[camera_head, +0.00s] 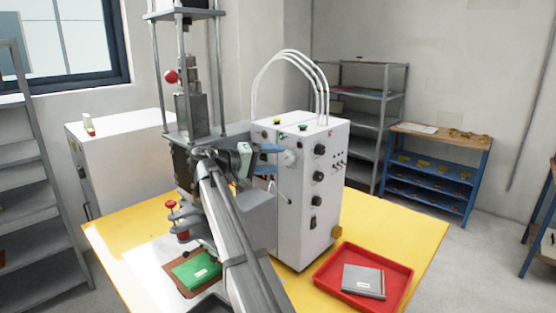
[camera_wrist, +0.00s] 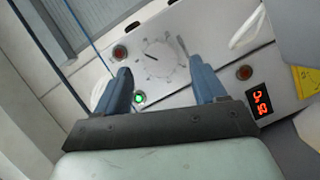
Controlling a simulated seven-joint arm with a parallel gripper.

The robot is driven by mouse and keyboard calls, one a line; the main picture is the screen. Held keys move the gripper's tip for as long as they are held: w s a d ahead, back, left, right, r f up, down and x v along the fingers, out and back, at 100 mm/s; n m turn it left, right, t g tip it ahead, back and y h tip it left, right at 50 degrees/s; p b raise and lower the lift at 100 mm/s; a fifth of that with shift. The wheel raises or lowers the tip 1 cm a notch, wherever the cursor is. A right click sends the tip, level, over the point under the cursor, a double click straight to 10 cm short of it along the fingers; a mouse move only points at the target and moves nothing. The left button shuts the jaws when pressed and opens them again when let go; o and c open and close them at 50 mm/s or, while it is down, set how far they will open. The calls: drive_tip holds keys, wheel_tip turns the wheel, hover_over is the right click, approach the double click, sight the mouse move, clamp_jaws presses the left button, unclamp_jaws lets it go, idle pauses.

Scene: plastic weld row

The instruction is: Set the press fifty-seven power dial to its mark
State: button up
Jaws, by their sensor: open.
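The white press control box (camera_head: 318,200) stands on the yellow table in the head view. In the wrist view its panel carries a pale round dial (camera_wrist: 161,65) with a thin dark pointer line and small marks around it. A dark stroke lies at the dial's upper right; I cannot tell if it is the mark. The numbers are too small to read. My gripper (camera_head: 277,159) is at the box's upper left face. In the wrist view my gripper (camera_wrist: 161,66) is open, its blue fingers on either side of the dial, with visible gaps. Contact cannot be told.
Near the dial are a red button (camera_wrist: 119,52), another red button (camera_wrist: 245,73), a lit green lamp (camera_wrist: 139,98) and a red digital display (camera_wrist: 260,100). A red tray (camera_head: 325,279) sits on the table (camera_head: 408,222) at right.

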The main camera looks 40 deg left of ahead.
drive_tip(key=v, duration=1.1)
drive_tip(key=shift+s+a, duration=0.15)
drive_tip(key=shift+s, duration=0.05)
